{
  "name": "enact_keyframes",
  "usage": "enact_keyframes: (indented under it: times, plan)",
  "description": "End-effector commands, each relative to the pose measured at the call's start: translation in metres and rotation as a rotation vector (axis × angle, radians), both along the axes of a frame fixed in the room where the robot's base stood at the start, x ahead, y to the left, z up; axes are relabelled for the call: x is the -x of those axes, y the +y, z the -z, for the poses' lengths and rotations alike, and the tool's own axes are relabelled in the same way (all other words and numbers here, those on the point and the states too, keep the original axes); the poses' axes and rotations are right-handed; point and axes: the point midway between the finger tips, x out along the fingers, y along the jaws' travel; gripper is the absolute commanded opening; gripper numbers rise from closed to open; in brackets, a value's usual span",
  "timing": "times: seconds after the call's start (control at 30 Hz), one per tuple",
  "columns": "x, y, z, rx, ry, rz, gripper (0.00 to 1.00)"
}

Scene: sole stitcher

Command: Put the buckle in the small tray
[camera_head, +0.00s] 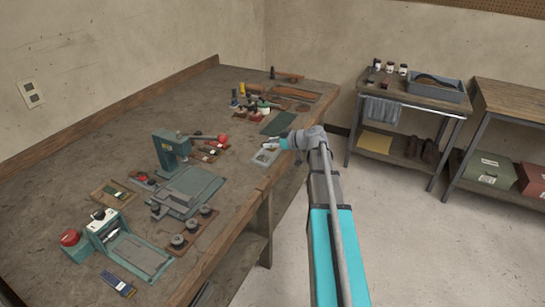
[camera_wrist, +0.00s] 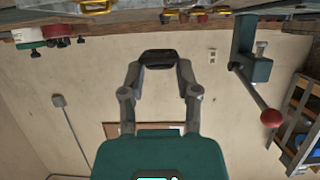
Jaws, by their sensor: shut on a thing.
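In the wrist view, my gripper's two fingers (camera_wrist: 158,59) come together at dark tips. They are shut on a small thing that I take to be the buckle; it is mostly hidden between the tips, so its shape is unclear. I cannot tell whether it touches the tray.
A green press (camera_head: 172,150) with a red-knobbed lever stands left of the tray. Bottles and tools lie behind it, near a dark green mat (camera_head: 278,123). A side table (camera_head: 415,98) with a grey bin stands at the back right. Open floor lies right of the bench.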

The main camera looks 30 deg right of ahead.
Motion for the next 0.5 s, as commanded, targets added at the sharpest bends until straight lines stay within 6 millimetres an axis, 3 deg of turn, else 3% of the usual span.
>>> enact_keyframes:
  times: [0.13, 0.5]
  plan:
    - [-0.0067, -0.0057, 0.0117, 0.000, 0.000, 0.000, 0.15]
    - [-0.0078, -0.0074, 0.0123, 0.000, 0.000, 0.001, 0.15]
